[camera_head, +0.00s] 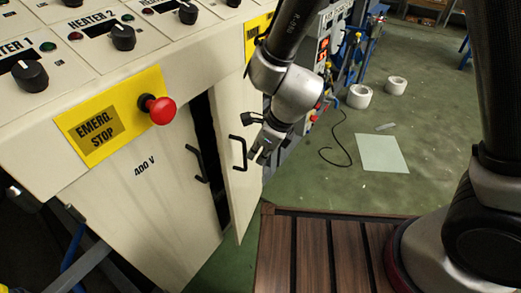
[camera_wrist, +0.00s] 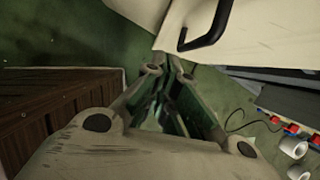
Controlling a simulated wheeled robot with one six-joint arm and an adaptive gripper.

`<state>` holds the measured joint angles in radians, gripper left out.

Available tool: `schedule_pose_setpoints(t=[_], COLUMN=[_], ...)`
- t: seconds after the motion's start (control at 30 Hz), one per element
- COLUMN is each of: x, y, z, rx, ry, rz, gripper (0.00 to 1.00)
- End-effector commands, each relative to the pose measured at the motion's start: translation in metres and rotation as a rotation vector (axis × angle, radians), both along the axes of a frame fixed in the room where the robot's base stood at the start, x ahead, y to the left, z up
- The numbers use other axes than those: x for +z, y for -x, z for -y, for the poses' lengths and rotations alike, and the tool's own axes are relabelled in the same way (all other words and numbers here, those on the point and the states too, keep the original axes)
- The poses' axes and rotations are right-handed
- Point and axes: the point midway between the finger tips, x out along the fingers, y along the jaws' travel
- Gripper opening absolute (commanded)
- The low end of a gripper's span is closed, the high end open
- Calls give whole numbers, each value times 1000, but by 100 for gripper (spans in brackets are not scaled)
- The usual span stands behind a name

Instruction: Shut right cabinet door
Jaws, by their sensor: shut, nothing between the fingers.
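The right cabinet door (camera_head: 242,195) is a cream panel that stands ajar, with a dark gap on its left side. Its black handle (camera_head: 239,153) is on the panel's left part. In the wrist view the door (camera_wrist: 265,38) fills the top, with the handle (camera_wrist: 207,30) right of centre. My gripper (camera_head: 254,161) is just right of the handle, in front of the panel. In the wrist view its fingers (camera_wrist: 167,68) meet at the tips close to the door's lower edge, holding nothing. I cannot tell whether they touch the door.
The left cabinet door (camera_head: 160,215) looks closed, with its own black handle (camera_head: 195,164). A red emergency stop button (camera_head: 160,109) juts out above it. A slatted wooden deck (camera_head: 318,260) is at the bottom. Green floor (camera_head: 425,170) with a pale sheet (camera_head: 382,153) lies to the right.

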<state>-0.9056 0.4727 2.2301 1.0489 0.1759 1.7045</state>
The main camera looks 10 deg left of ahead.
Motion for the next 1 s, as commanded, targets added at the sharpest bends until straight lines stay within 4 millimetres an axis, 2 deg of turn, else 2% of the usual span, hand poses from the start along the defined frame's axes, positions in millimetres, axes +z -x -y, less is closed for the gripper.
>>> schedule_pose_setpoints(t=[0.13,0.27,0.37,0.47,0.5,0.63,0.7,0.83,0.9,1.0], x=[14,13,-22,-71,-94,-165,-200,-250,-266,-268], y=[1,-8,-23,-52,-63,-80,-82,-80,-79,-85], z=[5,18,53,86,99,125,132,133,127,110], rx=[0,-34,-113,-223,-272,-414,-481,-572,-596,-580], ry=[-1,9,70,121,135,125,88,-40,-142,-318], rz=[0,-7,-61,-121,-159,-357,-490,-755,-900,-1092], gripper=[0,0,0,0,0,0,0,0,0,0])
